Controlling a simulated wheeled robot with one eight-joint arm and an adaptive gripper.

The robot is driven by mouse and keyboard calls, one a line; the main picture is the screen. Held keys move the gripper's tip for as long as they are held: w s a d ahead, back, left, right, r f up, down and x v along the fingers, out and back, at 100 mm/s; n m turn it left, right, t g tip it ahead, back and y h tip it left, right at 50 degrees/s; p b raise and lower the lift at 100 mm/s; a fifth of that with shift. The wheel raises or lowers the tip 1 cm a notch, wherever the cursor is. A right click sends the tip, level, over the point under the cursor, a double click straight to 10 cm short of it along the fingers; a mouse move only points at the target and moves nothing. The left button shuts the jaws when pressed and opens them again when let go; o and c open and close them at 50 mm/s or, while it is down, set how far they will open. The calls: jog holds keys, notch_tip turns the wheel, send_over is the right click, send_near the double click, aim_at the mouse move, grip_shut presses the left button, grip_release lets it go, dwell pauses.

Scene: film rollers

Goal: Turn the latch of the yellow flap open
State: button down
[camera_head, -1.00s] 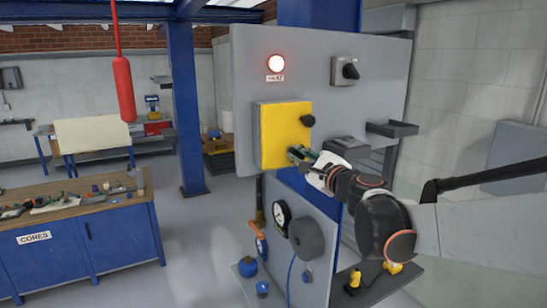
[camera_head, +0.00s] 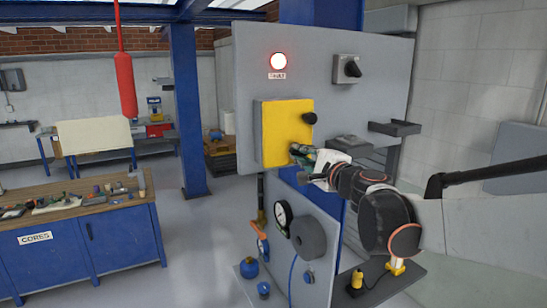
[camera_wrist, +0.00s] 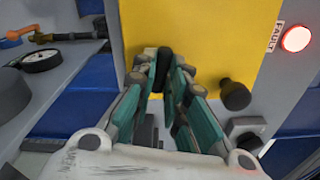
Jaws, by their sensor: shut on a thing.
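The yellow flap (camera_head: 283,130) is on the grey upright panel and lies flat against it; it also fills the top of the wrist view (camera_wrist: 195,35). A dark knob (camera_head: 309,118) sits near the flap's right edge; in the wrist view it is right of my fingers (camera_wrist: 234,94). The black latch (camera_wrist: 163,66) stands out from the flap between my fingertips. My gripper (camera_head: 297,151) is at the flap's lower right, its green fingers (camera_wrist: 166,80) shut on the latch.
A red lamp (camera_head: 278,61) glows above the flap, with a rotary switch (camera_head: 347,69) to its right. A gauge (camera_head: 283,217) and a grey round part (camera_head: 308,238) are below. A small shelf (camera_head: 394,128) juts out at the panel's right.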

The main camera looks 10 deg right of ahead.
jog(key=shift+f+n, duration=0.1)
jog(key=shift+n, duration=0.4)
jog(key=c, duration=1.6)
grip_release()
